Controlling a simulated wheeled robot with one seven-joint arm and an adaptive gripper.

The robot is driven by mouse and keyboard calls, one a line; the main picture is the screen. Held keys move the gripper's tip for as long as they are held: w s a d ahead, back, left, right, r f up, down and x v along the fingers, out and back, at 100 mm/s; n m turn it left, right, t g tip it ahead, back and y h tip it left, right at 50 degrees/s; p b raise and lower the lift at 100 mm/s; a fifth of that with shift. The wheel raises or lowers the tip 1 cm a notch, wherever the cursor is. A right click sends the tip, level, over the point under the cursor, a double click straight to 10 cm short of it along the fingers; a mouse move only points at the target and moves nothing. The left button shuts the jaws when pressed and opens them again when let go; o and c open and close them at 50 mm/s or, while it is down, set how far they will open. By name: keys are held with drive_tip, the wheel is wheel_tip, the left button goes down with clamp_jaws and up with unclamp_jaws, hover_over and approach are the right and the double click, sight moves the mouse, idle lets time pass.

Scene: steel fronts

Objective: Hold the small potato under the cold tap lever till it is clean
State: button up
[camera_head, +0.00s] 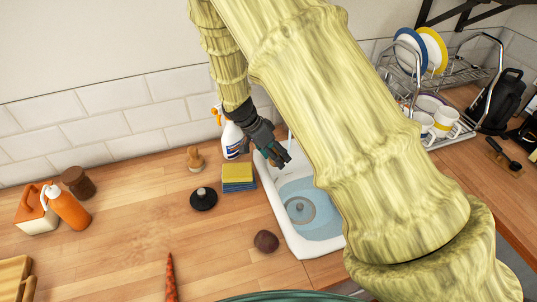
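A small round dark-brown item (266,241), which may be the potato, lies on the wooden counter beside the sink's front left edge. The white sink (270,203) has a pale blue basin with a round drain in it. My gripper (279,158) is over the back left of the sink, well apart from the brown item. Its fingers are small and dark, and I cannot tell whether they are open or hold anything. A thin pale upright piece (290,141) beside the gripper may be part of the tap. My arm hides the sink's right side; I cannot make out the lever.
Stacked sponges (238,178), a black plunger-like item (203,199), a wooden brush (195,158) and a spray bottle (231,139) stand left of the sink. A carrot (171,278) lies in front. A dish rack (462,73) is at right. The counter's middle left is clear.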

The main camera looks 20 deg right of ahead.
drive_tip(key=shift+s+d, duration=0.25)
drive_tip(key=shift+d, duration=0.4)
drive_tip(key=shift+s+d, duration=0.25)
drive_tip(key=shift+d, duration=0.4)
drive_tip(key=shift+s+d, duration=0.25)
drive_tip(key=shift+d, duration=0.4)
drive_tip(key=shift+a, duration=0.1)
idle(0.9)
drive_tip(key=shift+w+a, duration=0.5)
drive_tip(key=shift+a, duration=0.75)
drive_tip(key=shift+w+a, duration=0.45)
drive_tip(key=shift+a, duration=0.75)
drive_tip(key=shift+w+a, duration=0.5)
drive_tip(key=shift+a, duration=0.75)
drive_tip(key=shift+r, duration=0.1)
